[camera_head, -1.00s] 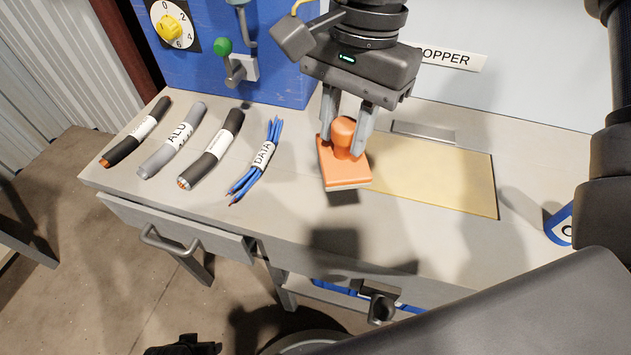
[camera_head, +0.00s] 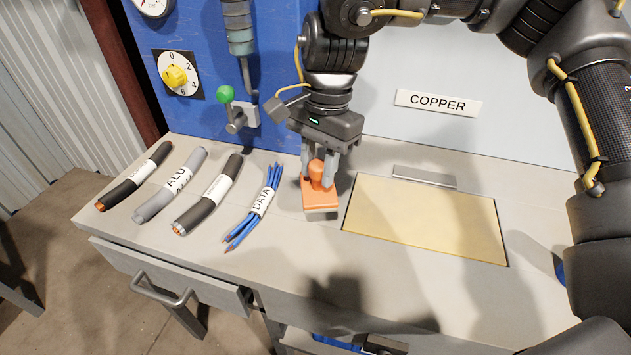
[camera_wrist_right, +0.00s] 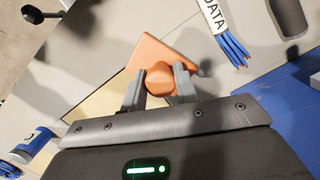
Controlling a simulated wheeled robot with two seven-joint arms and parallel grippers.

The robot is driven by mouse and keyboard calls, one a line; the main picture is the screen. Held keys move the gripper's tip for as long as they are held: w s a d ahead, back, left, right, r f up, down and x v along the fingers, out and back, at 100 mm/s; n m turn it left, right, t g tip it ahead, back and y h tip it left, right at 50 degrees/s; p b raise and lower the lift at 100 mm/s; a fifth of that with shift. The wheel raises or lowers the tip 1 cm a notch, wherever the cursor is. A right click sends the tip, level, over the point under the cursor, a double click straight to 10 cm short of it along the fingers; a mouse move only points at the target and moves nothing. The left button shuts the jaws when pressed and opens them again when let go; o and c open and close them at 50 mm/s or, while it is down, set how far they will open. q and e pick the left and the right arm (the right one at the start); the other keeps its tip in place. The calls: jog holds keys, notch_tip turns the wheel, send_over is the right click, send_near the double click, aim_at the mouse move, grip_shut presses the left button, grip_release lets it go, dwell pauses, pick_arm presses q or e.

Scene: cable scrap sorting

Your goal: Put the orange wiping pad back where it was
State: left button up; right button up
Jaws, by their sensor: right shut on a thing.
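The orange wiping pad (camera_head: 322,193) has a flat block with a rounded knob on top. My right gripper (camera_head: 318,172) is shut on the knob and points down. The pad is at the bench top, between the blue DATA cable bundle and the tan panel; I cannot tell whether its underside touches the bench. In the right wrist view the pad (camera_wrist_right: 160,62) shows between the two fingers (camera_wrist_right: 160,88), with its block beyond them. My left gripper is not in view.
Several cable pieces lie at the left, with the blue DATA bundle (camera_head: 258,207) closest to the pad. The tan panel (camera_head: 425,218) lies right of it. A blue machine (camera_head: 290,60) stands behind. The bench front (camera_head: 330,270) is clear.

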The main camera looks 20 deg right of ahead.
aim_at(316, 182)
jog(key=shift+w+f, duration=0.45)
jog(key=shift+f, duration=0.05)
jog(key=shift+w+f, duration=0.2)
jog(key=shift+f, duration=0.15)
jog(key=f, duration=0.2)
jog(key=shift+w+f+b, duration=0.2)
jog(key=shift+f+b, duration=0.1)
jog(key=shift+f, duration=0.4)
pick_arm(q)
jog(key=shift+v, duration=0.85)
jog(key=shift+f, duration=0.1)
pick_arm(e)
jog(key=o, duration=0.9)
jog(key=shift+f, duration=0.15)
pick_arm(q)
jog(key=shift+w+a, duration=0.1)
pick_arm(e)
jog(key=shift+o, duration=0.2)
